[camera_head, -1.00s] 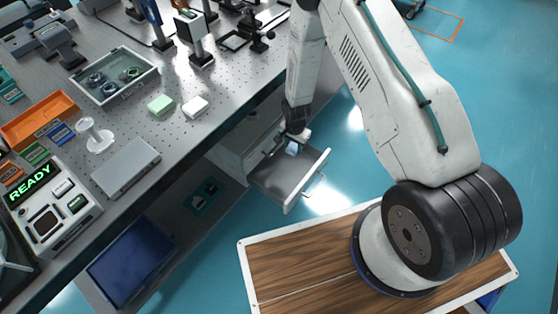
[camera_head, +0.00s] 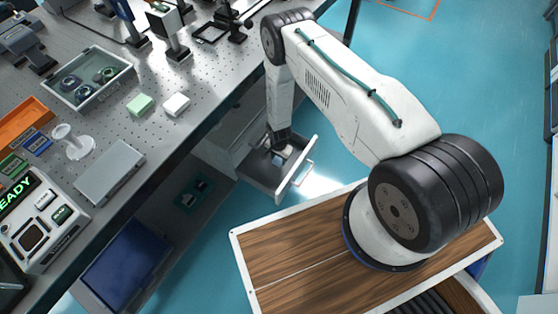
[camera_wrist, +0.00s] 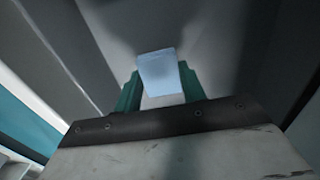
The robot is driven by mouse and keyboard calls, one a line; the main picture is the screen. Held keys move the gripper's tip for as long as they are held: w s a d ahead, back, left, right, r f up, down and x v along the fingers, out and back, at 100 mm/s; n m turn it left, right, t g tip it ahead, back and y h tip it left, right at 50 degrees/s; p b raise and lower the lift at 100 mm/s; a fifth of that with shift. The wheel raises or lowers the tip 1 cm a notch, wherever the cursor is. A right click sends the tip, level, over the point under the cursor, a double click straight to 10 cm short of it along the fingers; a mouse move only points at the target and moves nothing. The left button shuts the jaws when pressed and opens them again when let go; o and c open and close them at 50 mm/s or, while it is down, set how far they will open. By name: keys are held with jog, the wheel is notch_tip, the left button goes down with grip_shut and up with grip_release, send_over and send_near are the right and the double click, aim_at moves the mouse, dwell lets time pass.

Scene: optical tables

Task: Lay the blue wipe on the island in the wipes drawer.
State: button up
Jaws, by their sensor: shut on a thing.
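The blue wipe (camera_wrist: 160,72) is a small pale-blue block between the two green fingers of my gripper (camera_wrist: 160,88) in the wrist view. My gripper is shut on it. In the head view my gripper (camera_head: 279,153) points down inside the open drawer (camera_head: 297,169), which sticks out from under the table. The wipe is mostly hidden there by the gripper. In the wrist view the grey drawer floor and walls surround the wipe. I cannot tell whether the wipe touches the floor.
On the perforated table stand a green block (camera_head: 140,105), a white block (camera_head: 176,104), a grey tray with round parts (camera_head: 88,96), a grey flat box (camera_head: 110,173) and a console (camera_head: 42,222). A dark blue panel (camera_head: 125,270) lies below. Blue floor right of the drawer is clear.

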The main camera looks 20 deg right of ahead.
aim_at(279, 159)
jog(key=shift+f, duration=1.25)
jog(key=shift+f, duration=0.2)
jog(key=o, duration=1)
jog(key=shift+r, duration=0.1)
notch_tip(279, 159, up, 12)
jog(key=shift+r, duration=0.15)
